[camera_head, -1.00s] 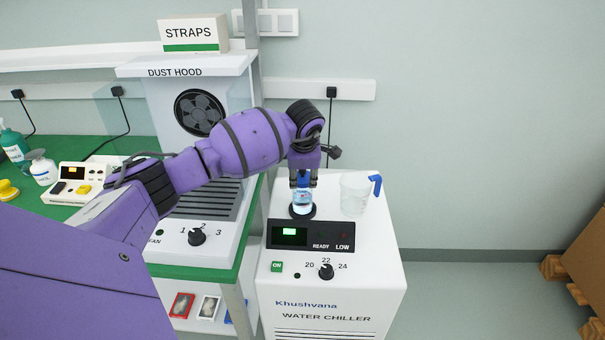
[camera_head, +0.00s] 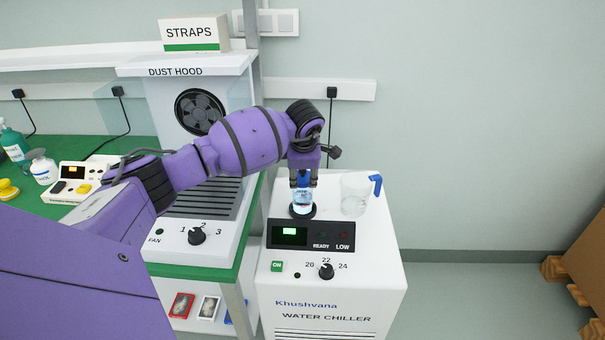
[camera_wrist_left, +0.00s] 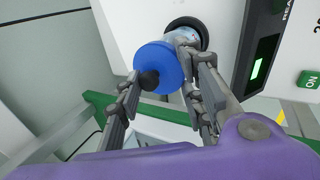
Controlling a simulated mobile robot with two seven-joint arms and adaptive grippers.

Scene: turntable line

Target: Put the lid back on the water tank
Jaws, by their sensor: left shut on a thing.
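The blue lid (camera_wrist_left: 160,62), a disc with a black knob, is between the fingers of my left gripper (camera_wrist_left: 158,80) in the left wrist view. My left gripper (camera_head: 303,178) is shut on the lid, directly above the clear, bluish water tank (camera_head: 303,202). The tank stands in a black ring on the water chiller top and shows partly behind the lid in the wrist view (camera_wrist_left: 186,34). The fingers cover part of the lid. I cannot tell whether the lid touches the tank's rim. My right gripper is not in view.
A clear jug (camera_head: 354,195) with a blue handle stands just right of the tank on the chiller (camera_head: 385,235). The dust hood (camera_head: 190,70) and green bench (camera_head: 110,150) are to the left. The chiller's front panel carries a green display, lamps and a dial (camera_head: 326,271).

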